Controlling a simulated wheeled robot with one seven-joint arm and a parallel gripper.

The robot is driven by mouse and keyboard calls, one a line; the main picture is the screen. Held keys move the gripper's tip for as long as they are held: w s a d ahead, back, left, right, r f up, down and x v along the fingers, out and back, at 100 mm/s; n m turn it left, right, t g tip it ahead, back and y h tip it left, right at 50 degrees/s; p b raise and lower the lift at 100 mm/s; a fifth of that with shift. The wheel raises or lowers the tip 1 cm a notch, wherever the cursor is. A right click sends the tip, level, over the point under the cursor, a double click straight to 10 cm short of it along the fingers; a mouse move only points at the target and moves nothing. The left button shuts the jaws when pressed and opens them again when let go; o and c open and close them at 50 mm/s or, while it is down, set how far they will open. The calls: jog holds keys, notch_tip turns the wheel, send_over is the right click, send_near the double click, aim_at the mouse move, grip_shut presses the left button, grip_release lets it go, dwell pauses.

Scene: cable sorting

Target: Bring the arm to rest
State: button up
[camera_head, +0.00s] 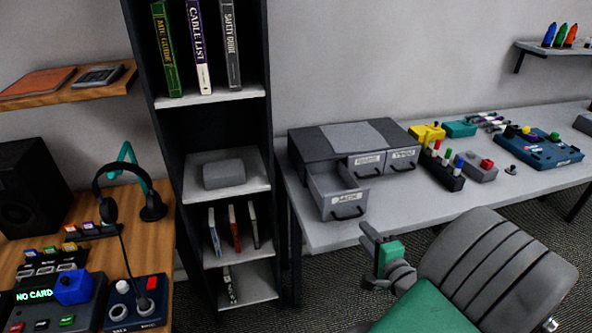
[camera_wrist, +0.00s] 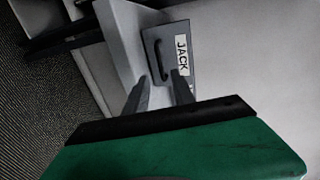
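My gripper (camera_head: 372,234) is in front of the desk and below the open drawer in the head view, with its green wrist part behind it. In the wrist view its two dark fingers (camera_wrist: 160,84) stand apart with nothing seen between them. They point toward the front of the drawer labelled JACK (camera_wrist: 183,75), apart from it as far as I can tell. That JACK drawer (camera_head: 331,195) is pulled out of the grey drawer unit (camera_head: 305,147).
Two other drawers of the unit look shut. The desk (camera_head: 398,218) holds a yellow device (camera_head: 427,134), a black rack (camera_head: 441,170) and a blue panel (camera_head: 538,150) to the right. A dark shelf (camera_head: 173,137) stands left, beside a wooden table (camera_head: 160,235) with headphones (camera_head: 152,207).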

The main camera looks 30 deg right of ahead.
jog(key=s+a+f+n+g+y, duration=0.2)
jog(key=s+a+f+g+y, duration=0.1)
jog(key=a+f, duration=0.25)
jog(key=s+a+f+n+g+y, duration=0.2)
jog(key=s+a+f+y, duration=0.15)
jog(key=f, duration=0.35)
jog(key=s+a+n+g, duration=0.1)
jog(key=s+n+g, duration=0.2)
jog(key=s+g, duration=0.85)
jog(key=w+r+n+t+h+p, duration=0.2)
jog(key=w+r+n+h, duration=0.3)
jog(key=r, duration=0.5)
jog(key=w+a+r+n, duration=0.2)
jog(key=w+a, duration=0.1)
jog(key=a, duration=0.2)
jog(key=w+a+r+n+t+y, duration=0.1)
jog(key=w+a+r+n, duration=0.2)
jog(key=a, duration=0.3)
jog(key=w+a+r+n+t+p, duration=0.1)
jog(key=w+a+r+n, duration=0.2)
jog(key=a, duration=0.3)
jog(key=shift+w+y, duration=0.35)
jog(key=shift+w, duration=0.3)
